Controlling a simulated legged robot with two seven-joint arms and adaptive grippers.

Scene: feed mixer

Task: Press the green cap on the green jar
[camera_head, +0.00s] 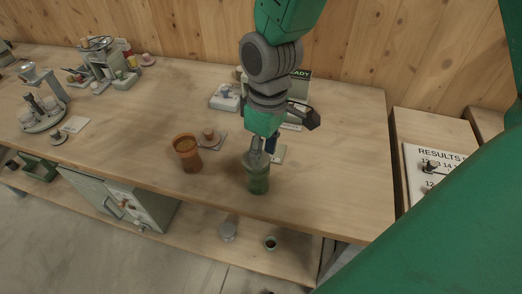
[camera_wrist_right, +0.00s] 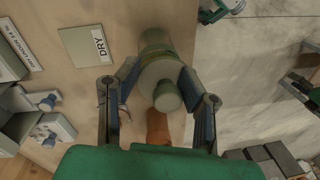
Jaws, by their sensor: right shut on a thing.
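The green jar (camera_head: 257,182) stands upright near the front edge of the bench, and it also shows in the wrist view (camera_wrist_right: 155,42). My right gripper (camera_head: 258,155) points down at the jar's top. In the wrist view, its two fingers (camera_wrist_right: 161,78) lie on either side of the green cap (camera_wrist_right: 167,96), a round disc with a smaller knob, and are shut on it. The cap lines up closely with the jar's mouth; whether it is seated there or just above cannot be told. My left gripper is out of view.
An open orange jar (camera_head: 187,153) stands just left of the green jar, with an orange cap (camera_head: 208,136) on a pad behind it. A DRY card (camera_wrist_right: 88,45) lies nearby. The bench's front edge is close; bare wood lies to the right.

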